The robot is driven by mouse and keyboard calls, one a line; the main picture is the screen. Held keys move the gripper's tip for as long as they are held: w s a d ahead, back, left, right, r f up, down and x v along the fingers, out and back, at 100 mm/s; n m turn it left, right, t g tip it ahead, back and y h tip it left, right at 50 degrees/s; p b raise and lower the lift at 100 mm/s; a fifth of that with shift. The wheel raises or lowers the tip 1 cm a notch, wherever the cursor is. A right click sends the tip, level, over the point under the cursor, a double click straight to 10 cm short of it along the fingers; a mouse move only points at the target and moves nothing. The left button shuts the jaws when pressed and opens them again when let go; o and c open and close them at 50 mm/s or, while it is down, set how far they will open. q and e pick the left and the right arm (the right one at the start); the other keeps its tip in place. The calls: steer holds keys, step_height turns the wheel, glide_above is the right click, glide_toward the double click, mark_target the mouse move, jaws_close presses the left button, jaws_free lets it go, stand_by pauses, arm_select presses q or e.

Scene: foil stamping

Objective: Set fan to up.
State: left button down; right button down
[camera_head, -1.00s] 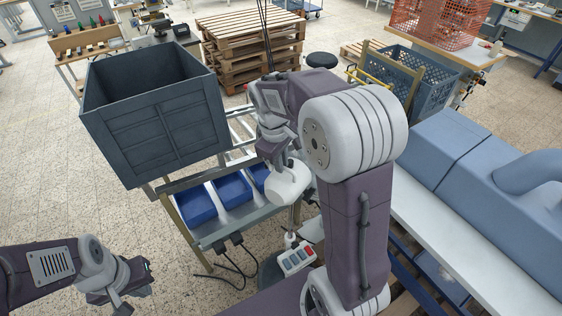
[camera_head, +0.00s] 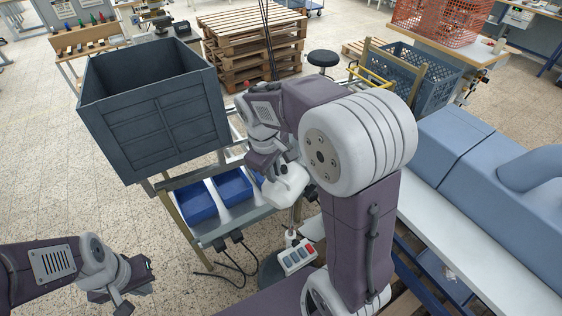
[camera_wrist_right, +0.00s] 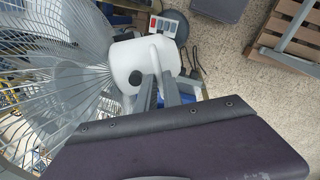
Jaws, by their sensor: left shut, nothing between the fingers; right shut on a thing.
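The fan's white motor housing (camera_head: 287,188) shows below my right wrist in the head view, on a thin pole over a base with a button panel (camera_head: 298,257). The right wrist view shows the housing (camera_wrist_right: 146,60) and the wire cage (camera_wrist_right: 55,70) to its left. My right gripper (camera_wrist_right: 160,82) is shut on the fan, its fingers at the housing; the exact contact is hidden. In the head view my arm covers much of the fan, so its tilt is hard to judge. My left gripper (camera_head: 130,299) is shut and empty at the lower left, away from the fan.
A large grey crate (camera_head: 150,115) stands on a rack with blue bins (camera_head: 196,203) left of the fan. A blue machine with a pale ledge (camera_head: 450,240) is at the right. Cables lie on the floor near the fan base. The floor left of the rack is clear.

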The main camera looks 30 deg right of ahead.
steer(key=shift+s+a+f+b, duration=0.3)
steer(key=shift+s+a+f, duration=0.3)
steer(key=shift+a+f, duration=0.3)
steer(key=shift+s+d+f, duration=0.1)
steer(key=shift+d+f, duration=0.05)
steer(key=shift+d, duration=0.05)
steer(key=c, duration=1.5)
jaws_free()
steer(key=shift+a, duration=0.2)
arm_select(q)
steer(key=shift+s+a+f, duration=0.1)
steer(key=shift+a+f, duration=0.15)
steer(key=shift+f, duration=0.35)
arm_select(e)
steer(key=shift+a+r, duration=0.2)
steer(key=shift+a, duration=0.05)
arm_select(q)
steer(key=shift+d, duration=0.15)
arm_select(e)
steer(key=shift+d, duration=0.15)
steer(key=shift+r, duration=0.1)
